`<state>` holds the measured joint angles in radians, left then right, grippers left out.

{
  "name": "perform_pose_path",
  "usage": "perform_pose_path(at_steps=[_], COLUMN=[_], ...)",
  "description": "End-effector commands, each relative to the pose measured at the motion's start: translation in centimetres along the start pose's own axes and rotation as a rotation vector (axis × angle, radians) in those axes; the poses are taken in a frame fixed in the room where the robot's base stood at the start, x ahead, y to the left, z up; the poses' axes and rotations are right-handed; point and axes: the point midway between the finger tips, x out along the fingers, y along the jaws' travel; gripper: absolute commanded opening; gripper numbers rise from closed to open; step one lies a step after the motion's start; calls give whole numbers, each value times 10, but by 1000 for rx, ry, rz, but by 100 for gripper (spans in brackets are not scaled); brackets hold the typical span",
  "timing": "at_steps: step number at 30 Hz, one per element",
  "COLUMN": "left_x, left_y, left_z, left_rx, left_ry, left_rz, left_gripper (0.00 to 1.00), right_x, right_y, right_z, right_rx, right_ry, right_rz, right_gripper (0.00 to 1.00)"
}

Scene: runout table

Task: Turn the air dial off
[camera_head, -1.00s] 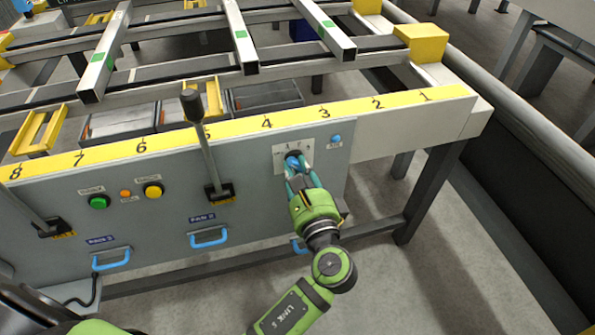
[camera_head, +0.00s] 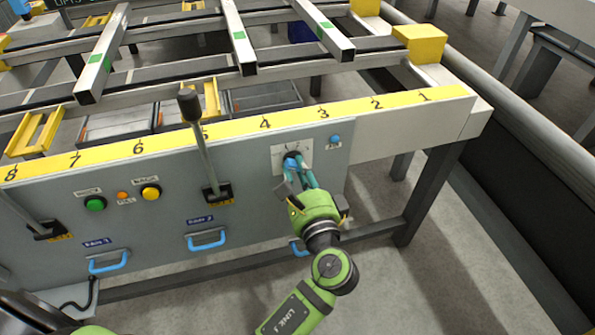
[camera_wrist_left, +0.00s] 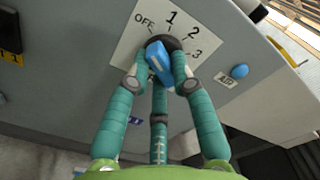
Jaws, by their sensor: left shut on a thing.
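The air dial (camera_head: 291,162) is a blue knob on a black base, on a white plate (camera_head: 305,150) at the right of the grey front panel. In the left wrist view the plate is marked OFF, 1, 2 and 3. The blue knob (camera_wrist_left: 160,64) there leans with its upper end up and slightly left, roughly between OFF and 1; its exact setting is hard to tell. My left gripper (camera_head: 297,168) has its teal fingers shut on the knob, and they also show around it in the left wrist view (camera_wrist_left: 160,80). My right gripper is not in view.
A small blue button (camera_head: 336,140) sits right of the plate. A black-knobbed lever (camera_head: 205,145) stands out to the left. Green (camera_head: 95,204) and yellow (camera_head: 151,192) buttons and blue handles (camera_head: 207,239) are further left and below. The yellow numbered strip (camera_head: 265,124) runs above.

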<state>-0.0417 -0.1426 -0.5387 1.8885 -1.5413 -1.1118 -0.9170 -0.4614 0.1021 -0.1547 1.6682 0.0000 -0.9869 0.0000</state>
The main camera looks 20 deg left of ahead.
Motion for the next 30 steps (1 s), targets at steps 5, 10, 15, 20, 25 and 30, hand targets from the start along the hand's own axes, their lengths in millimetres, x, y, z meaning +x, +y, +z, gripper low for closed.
perform_pose_path(at_steps=[5,10,15,20,25,30], left_x=[0,0,0,0,0,0], left_y=[0,0,-1,-2,-1,0], left_z=[0,0,1,2,3,4], left_rx=[0,1,30,175,414,641], left_ry=[-2,-1,-1,-1,-1,-1], left_rz=[0,0,-1,-2,-2,-3], left_gripper=[48,48,48,48,48,48], right_x=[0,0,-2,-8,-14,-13], right_y=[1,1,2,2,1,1], right_z=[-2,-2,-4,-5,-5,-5], right_rx=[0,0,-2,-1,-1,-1], right_ry=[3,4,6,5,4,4], right_rz=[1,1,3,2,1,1], right_gripper=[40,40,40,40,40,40])
